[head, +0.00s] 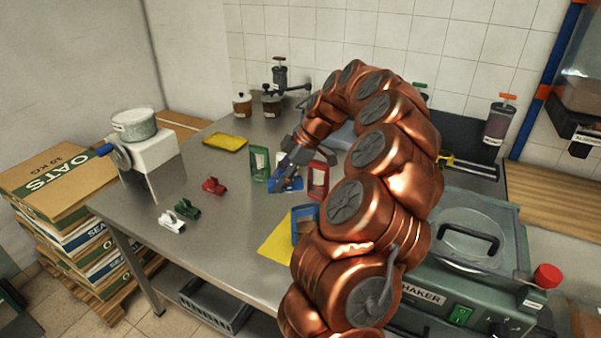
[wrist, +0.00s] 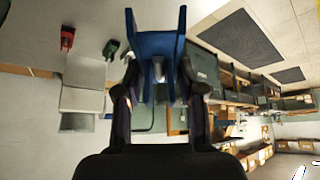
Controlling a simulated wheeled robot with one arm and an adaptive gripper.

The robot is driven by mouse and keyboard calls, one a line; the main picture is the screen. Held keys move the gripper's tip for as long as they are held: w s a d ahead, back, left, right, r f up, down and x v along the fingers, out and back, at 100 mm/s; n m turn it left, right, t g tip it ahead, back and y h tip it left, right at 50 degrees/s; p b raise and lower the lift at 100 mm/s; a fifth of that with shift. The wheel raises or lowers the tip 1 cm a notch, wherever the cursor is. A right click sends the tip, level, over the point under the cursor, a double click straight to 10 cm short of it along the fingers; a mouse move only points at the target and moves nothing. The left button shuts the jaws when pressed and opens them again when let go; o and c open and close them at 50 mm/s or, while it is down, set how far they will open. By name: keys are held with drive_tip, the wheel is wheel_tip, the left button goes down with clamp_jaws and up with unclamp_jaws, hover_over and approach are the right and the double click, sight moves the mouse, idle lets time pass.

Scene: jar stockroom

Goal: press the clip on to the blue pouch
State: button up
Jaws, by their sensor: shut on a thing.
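My gripper (head: 287,170) is above the steel table and shut on a blue clip (head: 290,185). In the wrist view the blue clip (wrist: 155,45) sits between the two fingers (wrist: 160,88). The blue pouch (head: 303,221), with a blue border, stands nearer the front, partly hidden by my arm. The clip looks apart from it. A green-bordered pouch (head: 259,164) is left of my gripper and a red-bordered pouch (head: 318,179) is right of it. How close the clip is to the tabletop is hard to tell.
Red (head: 213,186), green (head: 187,209) and white (head: 172,222) clips lie on the table's left part. A yellow sheet (head: 275,244) is by the blue pouch; another yellow item (head: 226,142) lies farther back. A grey machine (head: 465,230) stands right of my arm.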

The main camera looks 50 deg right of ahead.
sight(297, 209)
drive_tip(key=shift+n+g, duration=0.3)
drive_tip(key=shift+n, duration=0.3)
drive_tip(key=s+d, duration=0.1)
drive_tip(key=s, duration=0.1)
drive_tip(key=s+d+r, duration=0.1)
drive_tip(key=s+d, duration=0.1)
drive_tip(key=shift+s+f+p, duration=0.2)
drive_tip(key=shift+f+p, duration=0.75)
drive_tip(key=shift+f, duration=0.9)
drive_tip(key=shift+f+b, duration=0.5)
drive_tip(key=shift+f, duration=0.1)
drive_tip(key=shift+f+b, duration=0.85)
drive_tip(key=shift+b, duration=0.05)
drive_tip(key=shift+b, duration=1.4)
drive_tip(key=shift+f+b, duration=0.95)
drive_tip(key=shift+b, duration=0.65)
idle(0.6)
